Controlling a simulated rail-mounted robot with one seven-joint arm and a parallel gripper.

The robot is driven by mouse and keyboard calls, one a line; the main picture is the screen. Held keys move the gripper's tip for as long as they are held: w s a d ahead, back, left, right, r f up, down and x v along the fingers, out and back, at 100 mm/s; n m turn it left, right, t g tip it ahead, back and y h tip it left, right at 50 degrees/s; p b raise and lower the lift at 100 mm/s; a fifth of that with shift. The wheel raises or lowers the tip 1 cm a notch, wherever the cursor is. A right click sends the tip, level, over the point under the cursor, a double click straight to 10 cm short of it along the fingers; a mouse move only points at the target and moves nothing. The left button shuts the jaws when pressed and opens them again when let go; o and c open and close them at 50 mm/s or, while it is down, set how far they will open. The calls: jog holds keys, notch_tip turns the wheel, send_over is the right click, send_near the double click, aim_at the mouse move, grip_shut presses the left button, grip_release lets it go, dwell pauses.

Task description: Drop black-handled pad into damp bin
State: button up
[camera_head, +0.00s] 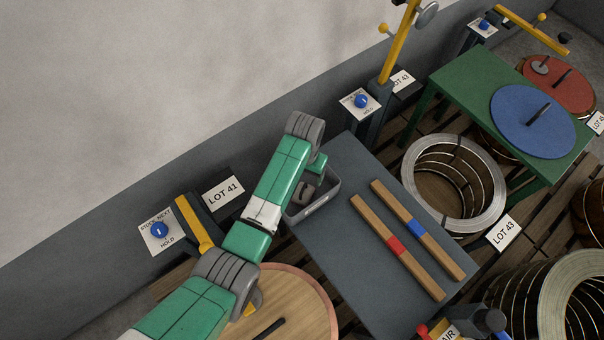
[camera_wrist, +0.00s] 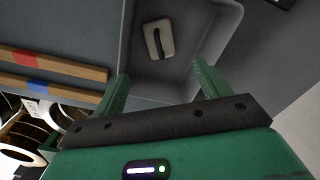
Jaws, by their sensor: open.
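The pad (camera_wrist: 168,37) is a small pale block with a black handle strip. It lies inside a grey open-topped bin (camera_wrist: 222,30), apart from the bin's walls as far as I can see. In the head view my wrist hides part of the bin. Any writing on the bin is too small to read.
Two wooden bars, with a red band (camera_head: 396,246) and a blue band (camera_head: 417,227), lie on the grey table (camera_head: 347,252) right of the bin. A wall stands behind. Copper coils (camera_head: 455,183) and a green table (camera_head: 468,75) are farther right. A round wooden lid (camera_head: 300,290) lies below my arm.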

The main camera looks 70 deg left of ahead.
jog(key=shift+r, duration=0.1)
notch_tip(320, 180, up, 8)
jog(key=p, duration=0.1)
jog(key=shift+p, duration=0.35)
jog(key=shift+f, duration=0.2)
